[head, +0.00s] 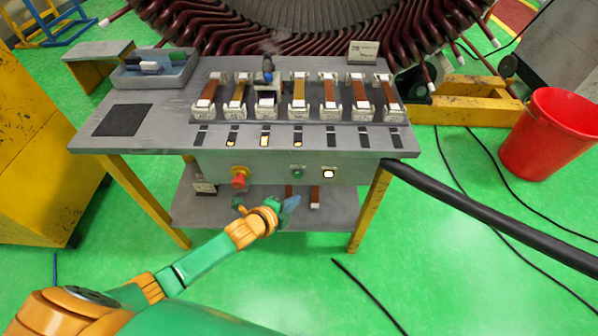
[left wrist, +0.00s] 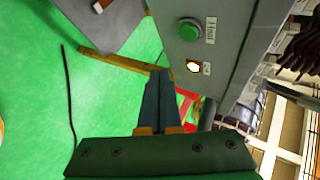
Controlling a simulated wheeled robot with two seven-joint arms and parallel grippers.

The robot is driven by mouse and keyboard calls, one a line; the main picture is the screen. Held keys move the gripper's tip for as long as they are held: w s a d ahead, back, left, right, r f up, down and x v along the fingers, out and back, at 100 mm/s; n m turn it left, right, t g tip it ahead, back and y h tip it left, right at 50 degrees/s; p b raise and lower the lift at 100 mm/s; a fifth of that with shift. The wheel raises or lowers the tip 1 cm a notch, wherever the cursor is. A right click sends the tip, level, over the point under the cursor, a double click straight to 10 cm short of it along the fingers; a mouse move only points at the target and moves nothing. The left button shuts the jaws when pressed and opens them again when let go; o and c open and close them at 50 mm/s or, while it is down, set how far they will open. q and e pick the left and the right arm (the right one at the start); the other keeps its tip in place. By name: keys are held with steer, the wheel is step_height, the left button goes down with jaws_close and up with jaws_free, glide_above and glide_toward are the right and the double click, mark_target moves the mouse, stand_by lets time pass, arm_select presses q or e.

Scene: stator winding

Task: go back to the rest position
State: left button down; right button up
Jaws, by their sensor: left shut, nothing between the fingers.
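My left gripper (head: 290,203) is in front of the workbench (head: 150,90), below the front panel and near the lower shelf. Its blue-grey fingers (left wrist: 161,98) are shut with nothing between them in the left wrist view. It is apart from the bench's buttons. The green button (head: 297,173) and the white lit button (head: 328,174) are on the front panel, just above the gripper; the green one also shows in the left wrist view (left wrist: 188,30). My right gripper is in neither view.
Several brown and yellow bars in holders (head: 299,92) stand in a row on the bench. A red knob (head: 239,180) is on the front panel. A grey tray (head: 153,72) is at the back left. A red bucket (head: 551,135) and black cables lie right.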

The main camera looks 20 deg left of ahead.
arm_select(q)
steer(key=s+a+f+n+g+y, duration=0.4)
steer(key=s+f+n, duration=0.4)
steer(key=s+f, duration=0.5)
steer(key=s+f+n+g, duration=0.3)
steer(key=s+f+n, duration=0.2)
steer(key=s, duration=0.7)
steer(key=s+f+n+g, duration=0.3)
steer(key=s+f+n, duration=0.1)
steer(key=s, duration=0.8)
steer(key=shift+a+f+n, duration=0.4)
steer(key=shift+f, duration=0.45)
steer(key=shift+w, duration=0.1)
